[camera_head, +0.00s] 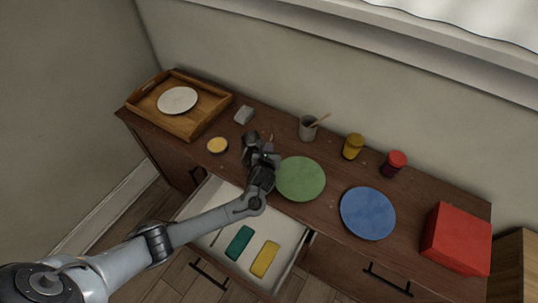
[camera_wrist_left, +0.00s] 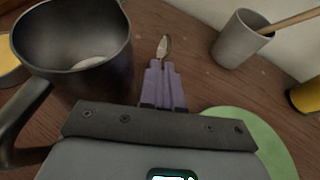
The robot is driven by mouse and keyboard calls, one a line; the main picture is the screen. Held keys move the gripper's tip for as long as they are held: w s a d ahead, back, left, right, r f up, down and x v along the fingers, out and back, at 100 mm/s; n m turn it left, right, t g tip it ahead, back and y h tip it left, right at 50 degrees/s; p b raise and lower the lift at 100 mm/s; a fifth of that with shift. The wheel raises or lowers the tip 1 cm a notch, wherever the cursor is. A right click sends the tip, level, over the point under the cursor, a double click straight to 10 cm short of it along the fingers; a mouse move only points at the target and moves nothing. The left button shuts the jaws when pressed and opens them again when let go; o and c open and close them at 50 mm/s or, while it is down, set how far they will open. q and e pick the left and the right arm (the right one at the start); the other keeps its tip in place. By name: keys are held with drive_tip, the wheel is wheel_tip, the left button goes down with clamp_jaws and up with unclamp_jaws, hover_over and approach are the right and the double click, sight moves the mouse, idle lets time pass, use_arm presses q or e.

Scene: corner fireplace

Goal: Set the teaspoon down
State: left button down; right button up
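The teaspoon (camera_wrist_left: 164,47) shows its metal bowl just past the fingertips of my left gripper (camera_wrist_left: 163,72) in the left wrist view. The purple fingers are close together on its handle, which they mostly hide. The spoon is over the wooden counter top (camera_head: 325,202); I cannot tell whether it touches it. In the head view my left gripper (camera_head: 269,150) is between a dark jug (camera_head: 251,140) and the green plate (camera_head: 301,179). My right gripper is not in view.
A grey cup (camera_head: 307,128) with a wooden stick stands behind the gripper. A yellow jar (camera_head: 353,146), a red jar (camera_head: 394,163), a blue plate (camera_head: 368,213) and a red box (camera_head: 457,239) are to the right. A tray (camera_head: 215,101) is at left. A drawer (camera_head: 205,200) is open below.

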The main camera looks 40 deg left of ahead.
use_arm(q)
wheel_tip(320, 180, down, 4)
drive_tip(key=shift+s+r+b, duration=0.1)
drive_tip(key=shift+r+b, duration=0.1)
drive_tip(key=shift+b, duration=0.35)
drive_tip(key=c, duration=1.6)
unclamp_jaws()
drive_tip(key=shift+c, duration=0.2)
